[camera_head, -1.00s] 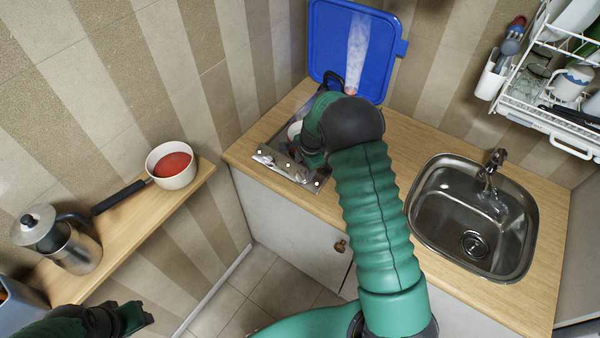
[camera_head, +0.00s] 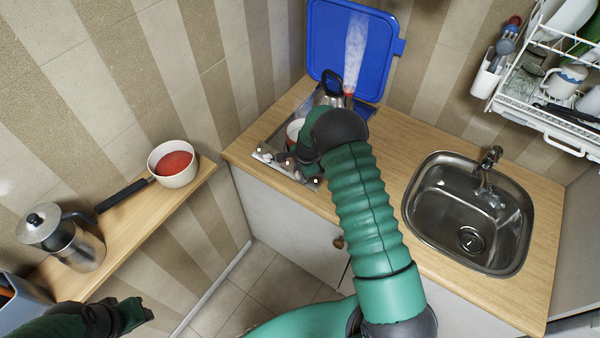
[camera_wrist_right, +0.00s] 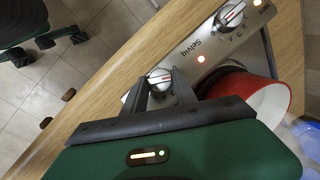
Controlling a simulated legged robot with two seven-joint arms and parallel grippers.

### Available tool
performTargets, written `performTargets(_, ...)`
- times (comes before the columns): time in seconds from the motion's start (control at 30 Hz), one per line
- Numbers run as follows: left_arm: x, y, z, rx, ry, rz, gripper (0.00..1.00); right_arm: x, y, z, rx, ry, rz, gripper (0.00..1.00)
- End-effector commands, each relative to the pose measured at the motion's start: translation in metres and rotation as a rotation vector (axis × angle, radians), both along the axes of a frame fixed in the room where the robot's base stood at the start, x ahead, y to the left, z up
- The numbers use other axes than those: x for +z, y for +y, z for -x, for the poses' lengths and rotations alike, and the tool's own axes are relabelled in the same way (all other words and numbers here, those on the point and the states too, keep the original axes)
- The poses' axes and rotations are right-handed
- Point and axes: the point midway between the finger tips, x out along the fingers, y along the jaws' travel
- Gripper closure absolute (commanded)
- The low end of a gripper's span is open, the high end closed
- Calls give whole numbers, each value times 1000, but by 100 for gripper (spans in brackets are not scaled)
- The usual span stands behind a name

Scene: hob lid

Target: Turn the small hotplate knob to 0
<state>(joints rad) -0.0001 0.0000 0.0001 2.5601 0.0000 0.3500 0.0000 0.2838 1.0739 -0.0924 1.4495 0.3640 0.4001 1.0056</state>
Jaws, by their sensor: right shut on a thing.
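The hob's steel control panel (camera_head: 272,158) lies at the counter's front edge, with small lit lamps along it. In the right wrist view the panel (camera_wrist_right: 205,42) has two round knobs with red marks. My right gripper (camera_wrist_right: 160,92) is shut on the right-hand knob (camera_wrist_right: 159,77). The other knob (camera_wrist_right: 231,16) stands free, farther along the panel. In the head view my right gripper (camera_head: 308,168) hides the knob it holds.
A red pot (camera_wrist_right: 250,92) stands on the hob close to my right gripper. A kettle (camera_head: 326,96) is behind it, before the raised blue lid (camera_head: 325,38). A sink (camera_head: 425,215) is on the right. A shelf (camera_head: 135,215) at left holds a saucepan (camera_head: 180,178) and a coffee press (camera_head: 85,252).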

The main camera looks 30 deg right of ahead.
Motion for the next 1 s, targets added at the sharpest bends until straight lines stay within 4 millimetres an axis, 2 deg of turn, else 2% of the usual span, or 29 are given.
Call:
performTargets(0.47, -7, 0, 0, 0, 0, 0, 64, -1, 4, -2, 66, 30, 10, 100)
performTargets(1.0, -35, 0, 0, 0, 0, 0, 64, -1, 6, -5, 371, 188, 75, 100)
